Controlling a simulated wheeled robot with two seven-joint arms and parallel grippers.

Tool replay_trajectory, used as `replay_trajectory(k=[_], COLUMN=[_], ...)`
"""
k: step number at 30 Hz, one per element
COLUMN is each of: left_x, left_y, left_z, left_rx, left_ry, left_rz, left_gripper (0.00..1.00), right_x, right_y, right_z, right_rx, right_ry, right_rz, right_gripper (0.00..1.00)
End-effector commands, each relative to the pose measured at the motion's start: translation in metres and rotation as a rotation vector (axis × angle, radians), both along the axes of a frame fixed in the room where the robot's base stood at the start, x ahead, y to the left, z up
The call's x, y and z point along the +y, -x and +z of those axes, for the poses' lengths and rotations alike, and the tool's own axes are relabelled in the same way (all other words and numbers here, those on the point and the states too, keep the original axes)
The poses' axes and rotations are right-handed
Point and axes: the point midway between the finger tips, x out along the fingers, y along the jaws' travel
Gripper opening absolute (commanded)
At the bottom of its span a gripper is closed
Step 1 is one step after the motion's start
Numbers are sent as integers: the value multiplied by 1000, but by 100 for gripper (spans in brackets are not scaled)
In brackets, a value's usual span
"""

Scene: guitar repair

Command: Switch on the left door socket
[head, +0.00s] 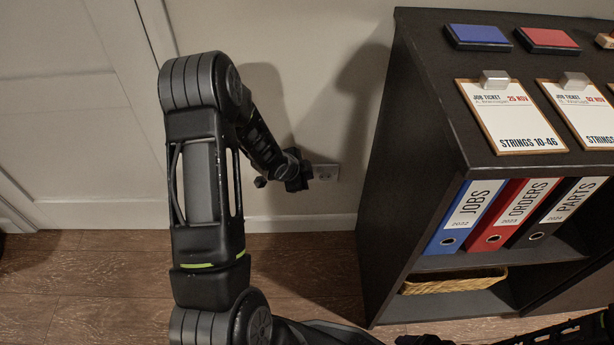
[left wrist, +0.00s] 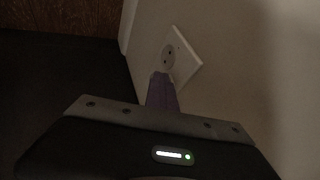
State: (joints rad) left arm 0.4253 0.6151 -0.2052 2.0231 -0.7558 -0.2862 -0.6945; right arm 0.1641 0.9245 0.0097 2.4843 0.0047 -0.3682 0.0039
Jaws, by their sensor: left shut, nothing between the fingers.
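The left door socket (head: 326,172) is a white plate low on the wall, between the white door and the dark shelf unit. In the left wrist view it is a tilted square plate (left wrist: 188,62) with a round, two-hole outlet. My left gripper (head: 304,176) is just beside it, at its left in the head view. In the left wrist view the shut, empty fingers (left wrist: 160,77) reach up to the plate's lower left part and hide some of it. I cannot tell whether they touch it. A dark part at the bottom edge seems to be my right gripper (head: 424,340); its fingers are unclear.
The dark shelf unit (head: 420,140) stands right of the socket, holding binders (head: 465,215) and a wicker basket (head: 455,281). Clipboards (head: 510,115) and ink pads (head: 478,36) lie on top. The white door (head: 70,130) is at left. Wooden floor (head: 310,265) below the socket is clear.

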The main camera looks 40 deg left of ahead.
Motion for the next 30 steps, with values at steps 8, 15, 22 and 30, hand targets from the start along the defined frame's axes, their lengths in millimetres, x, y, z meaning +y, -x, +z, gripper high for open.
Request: replay_trajectory(k=[8, 15, 22, 30], left_x=[1, 1, 1, -1], left_y=[-1, -1, -1, -2], left_z=[12, 18, 17, 17], left_rx=[-3, -4, -3, -2], left_ry=[0, 0, 0, 0], left_rz=[2, 1, 2, 0], left_gripper=[0, 0, 0, 0], right_x=[0, 0, 0, 1], right_y=[0, 0, 0, 3], right_z=[9, 13, 12, 12], right_rx=[1, 1, 1, 7], right_ry=[0, 0, 0, -2], right_rz=[0, 0, 0, 5], right_gripper=[79, 79, 79, 79])
